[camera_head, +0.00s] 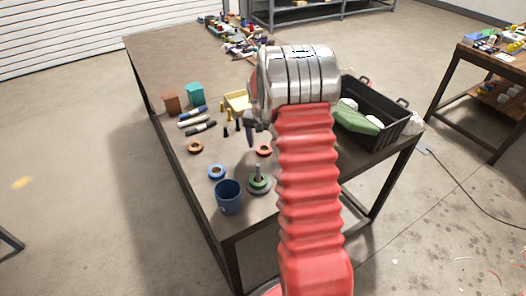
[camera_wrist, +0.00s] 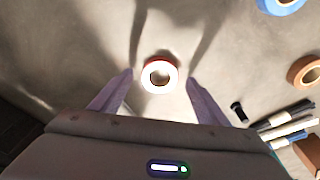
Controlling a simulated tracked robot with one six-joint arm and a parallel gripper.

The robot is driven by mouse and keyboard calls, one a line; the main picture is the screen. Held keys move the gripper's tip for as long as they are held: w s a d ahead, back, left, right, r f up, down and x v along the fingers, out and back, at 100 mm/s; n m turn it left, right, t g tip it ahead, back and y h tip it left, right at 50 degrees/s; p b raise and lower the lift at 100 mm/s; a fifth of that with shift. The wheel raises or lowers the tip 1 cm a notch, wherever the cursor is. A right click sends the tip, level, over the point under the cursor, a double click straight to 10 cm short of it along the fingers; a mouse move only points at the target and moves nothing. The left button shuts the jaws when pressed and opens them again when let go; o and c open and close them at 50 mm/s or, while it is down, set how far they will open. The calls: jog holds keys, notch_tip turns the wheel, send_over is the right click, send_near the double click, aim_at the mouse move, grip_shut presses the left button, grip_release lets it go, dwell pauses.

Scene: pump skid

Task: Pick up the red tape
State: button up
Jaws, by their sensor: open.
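The red tape (camera_head: 264,154) lies flat on the brown table, partly beside my arm in the head view. In the wrist view the red tape (camera_wrist: 147,77) is a ring with a bright, whitish top and a red far edge. My gripper (camera_wrist: 159,77) is open, with one finger on either side of the tape in the picture. I cannot tell the remaining height above it. In the head view my gripper (camera_head: 250,132) points down close to the tape, partly hidden by my wrist.
A blue tape (camera_head: 217,173), a brown tape (camera_head: 195,147) and a green tape (camera_head: 260,187) around an upright post lie nearby. A blue cup (camera_head: 229,199) stands near the front edge. Markers (camera_head: 200,129) lie left. A black crate (camera_head: 375,107) stands right.

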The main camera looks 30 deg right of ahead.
jog(key=shift+w+f, duration=0.1)
jog(key=shift+f, duration=0.55)
jog(key=shift+c, duration=0.6)
jog(key=c, duration=0.9)
